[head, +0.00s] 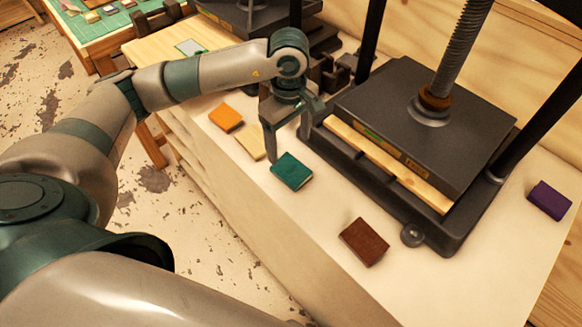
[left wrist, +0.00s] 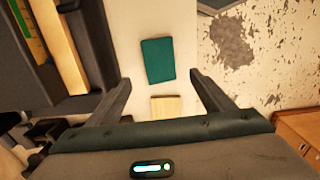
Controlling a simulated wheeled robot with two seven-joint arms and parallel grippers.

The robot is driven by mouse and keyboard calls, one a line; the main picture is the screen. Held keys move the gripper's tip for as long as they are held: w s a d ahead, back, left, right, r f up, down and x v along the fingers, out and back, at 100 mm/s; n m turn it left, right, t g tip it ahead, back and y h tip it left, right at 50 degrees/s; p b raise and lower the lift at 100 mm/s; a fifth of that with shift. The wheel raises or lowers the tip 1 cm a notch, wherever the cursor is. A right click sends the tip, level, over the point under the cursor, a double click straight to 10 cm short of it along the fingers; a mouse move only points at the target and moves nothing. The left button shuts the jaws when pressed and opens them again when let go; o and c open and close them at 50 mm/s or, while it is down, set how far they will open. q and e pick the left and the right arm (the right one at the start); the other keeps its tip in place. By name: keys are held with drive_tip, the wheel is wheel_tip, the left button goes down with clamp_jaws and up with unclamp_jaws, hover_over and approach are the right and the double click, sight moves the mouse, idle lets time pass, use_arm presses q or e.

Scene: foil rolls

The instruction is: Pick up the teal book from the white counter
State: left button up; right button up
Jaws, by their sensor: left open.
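The teal book (head: 292,172) lies flat on the white counter (head: 300,235), in front of the black press. In the left wrist view the teal book (left wrist: 158,60) lies beyond the fingertips, roughly centred between them. My left gripper (head: 288,145) is open and empty, pointing down above the counter just behind the book. In the left wrist view its two fingers (left wrist: 160,78) are spread apart with nothing between them. My right gripper is not in view.
A black screw press (head: 425,120) stands close right of the gripper. A pale block (head: 250,142) and an orange book (head: 226,117) lie to the left. A brown book (head: 364,242) lies nearer, a purple book (head: 549,200) at the far right. The counter between teal and brown books is clear.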

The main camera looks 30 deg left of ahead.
sight(291, 171)
use_arm(q)
wheel_tip(291, 171, down, 4)
drive_tip(key=shift+r+p, duration=0.2)
drive_tip(key=shift+p, duration=0.45)
drive_tip(key=shift+f, duration=0.4)
drive_tip(key=f+p, duration=0.2)
drive_tip(key=shift+s+d+p, duration=0.1)
drive_tip(key=shift+d+p, duration=0.15)
drive_tip(key=shift+p, duration=0.1)
wheel_tip(291, 171, down, 2)
drive_tip(key=shift+f+p, duration=0.1)
drive_tip(key=shift+p, duration=0.45)
drive_tip(key=shift+f, duration=0.5)
